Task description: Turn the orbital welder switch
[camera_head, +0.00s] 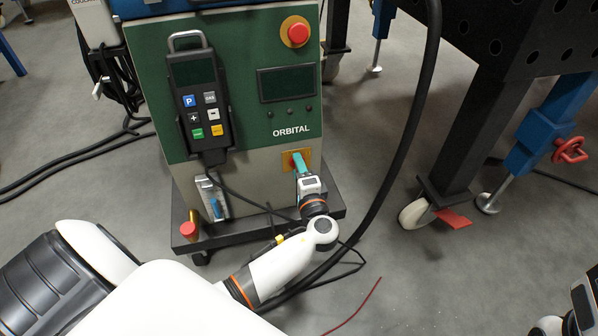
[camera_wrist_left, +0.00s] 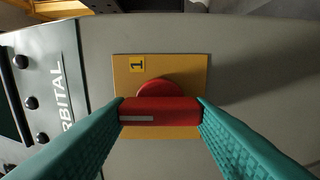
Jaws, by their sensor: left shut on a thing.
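The orbital welder (camera_head: 245,100) is a green and grey cabinet with "ORBITAL" on its front. Its switch is a red rotary handle (camera_wrist_left: 160,112) on a yellow plate (camera_wrist_left: 190,72) marked "1", low on the front. In the head view the plate (camera_head: 287,158) is partly covered by my left gripper (camera_head: 299,160). My left gripper's teal fingers are shut on the two ends of the red handle, as the left wrist view shows (camera_wrist_left: 161,112). The handle lies crosswise in that view. My right arm shows only at the lower right edge of the head view; its fingertips are out of frame.
A red emergency button (camera_head: 298,33) sits above a dark screen (camera_head: 287,83). A handheld pendant (camera_head: 200,95) hangs on the front. A thick black cable (camera_head: 407,135) arcs down close to the right of my left wrist. A dark table leg (camera_head: 460,140) stands at right.

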